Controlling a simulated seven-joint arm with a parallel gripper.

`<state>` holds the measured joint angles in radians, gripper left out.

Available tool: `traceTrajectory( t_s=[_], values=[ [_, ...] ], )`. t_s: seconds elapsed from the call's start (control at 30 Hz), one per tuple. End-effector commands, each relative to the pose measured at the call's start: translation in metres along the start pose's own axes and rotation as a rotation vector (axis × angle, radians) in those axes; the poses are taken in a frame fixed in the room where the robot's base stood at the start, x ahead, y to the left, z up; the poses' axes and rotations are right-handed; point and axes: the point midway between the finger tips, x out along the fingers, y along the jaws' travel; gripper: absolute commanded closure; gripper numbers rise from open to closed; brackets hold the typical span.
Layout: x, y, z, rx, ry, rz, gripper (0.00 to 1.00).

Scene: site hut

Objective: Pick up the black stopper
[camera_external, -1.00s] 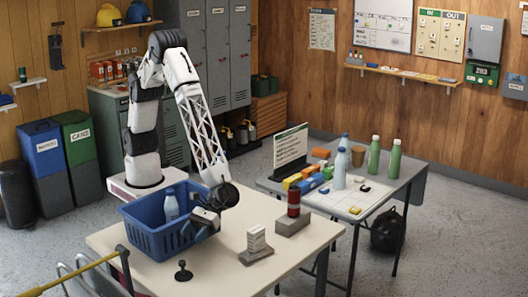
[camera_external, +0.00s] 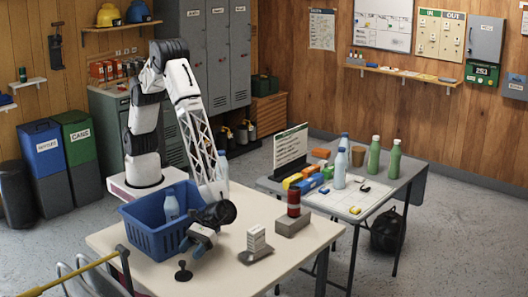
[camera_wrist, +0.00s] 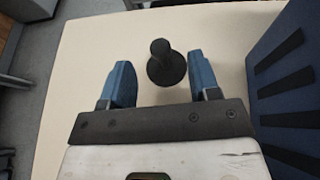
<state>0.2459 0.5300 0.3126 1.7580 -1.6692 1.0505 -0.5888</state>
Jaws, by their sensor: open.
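The black stopper (camera_external: 183,271) stands upright on the cream table, near its front-left edge, with a round base and a knob on top. In the wrist view the stopper (camera_wrist: 166,64) is ahead of my gripper, in line with the gap between the fingers and slightly right of its middle. My gripper (camera_wrist: 161,84) is open and empty, with a blue finger on each side. In the external view my gripper (camera_external: 196,243) is tilted down over the table, just behind and to the right of the stopper, apart from it.
A blue basket (camera_external: 155,238) with a bottle (camera_external: 171,206) in it is close beside my gripper; its wall (camera_wrist: 285,80) fills the right of the wrist view. A white stack on a grey base (camera_external: 256,246) and a red-and-black cylinder on a block (camera_external: 293,211) stand to the right.

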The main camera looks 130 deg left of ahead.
Motion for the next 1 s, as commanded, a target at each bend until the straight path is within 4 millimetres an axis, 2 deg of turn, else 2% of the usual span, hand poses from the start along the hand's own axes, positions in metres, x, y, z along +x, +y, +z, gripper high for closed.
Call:
traceTrajectory(
  t_s=[0.53,1.0],
  values=[
    [0.010,0.000,0.000,0.001,0.001,-0.001,0.44],
    [0.052,0.000,0.000,0.000,0.001,-0.001,0.44]
  ],
)
